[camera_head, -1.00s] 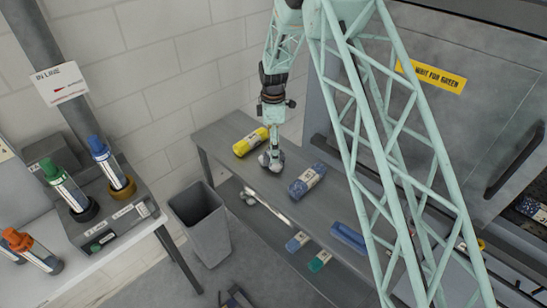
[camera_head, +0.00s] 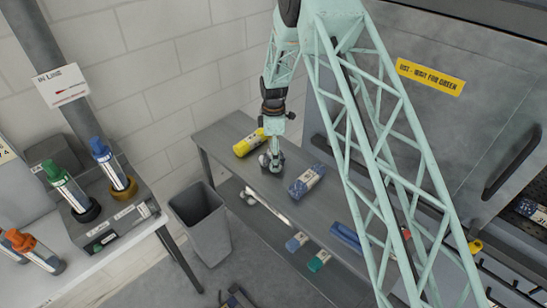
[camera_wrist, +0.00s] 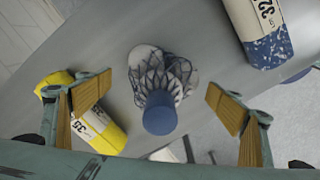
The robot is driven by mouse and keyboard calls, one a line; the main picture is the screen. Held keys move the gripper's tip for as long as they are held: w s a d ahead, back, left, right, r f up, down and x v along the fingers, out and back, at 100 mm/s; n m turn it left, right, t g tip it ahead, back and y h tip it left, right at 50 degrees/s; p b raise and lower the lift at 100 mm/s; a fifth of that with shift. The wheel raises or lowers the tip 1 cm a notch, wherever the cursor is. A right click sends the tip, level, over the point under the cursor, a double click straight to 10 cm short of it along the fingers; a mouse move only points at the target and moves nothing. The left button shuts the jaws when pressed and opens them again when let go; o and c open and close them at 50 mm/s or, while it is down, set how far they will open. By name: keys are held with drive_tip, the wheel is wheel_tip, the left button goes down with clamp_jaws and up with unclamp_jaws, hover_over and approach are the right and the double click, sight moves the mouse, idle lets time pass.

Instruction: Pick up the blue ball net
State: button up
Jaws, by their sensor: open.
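The blue ball net (camera_wrist: 161,112) shows in the wrist view as pale balls in dark mesh with a round blue end. It lies on the grey bench between my two tan finger pads. My gripper (camera_wrist: 157,106) is open, with one finger on each side of the net and a gap to it on both sides. In the head view my gripper (camera_head: 273,140) hangs over the net (camera_head: 265,160), near the bench's far end, and partly hides it. How far the fingertips are above the bench is hard to tell.
The grey bench (camera_head: 215,135) has a lower shelf with blue and green items. A grey bin (camera_head: 205,225) stands in front.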

drive_tip(key=shift+f, duration=0.15)
drive_tip(key=shift+c, duration=0.2)
idle(0.3)
drive_tip(key=c, duration=1)
drive_tip(key=shift+r+b, duration=0.75)
drive_tip(key=shift+r, duration=4.25)
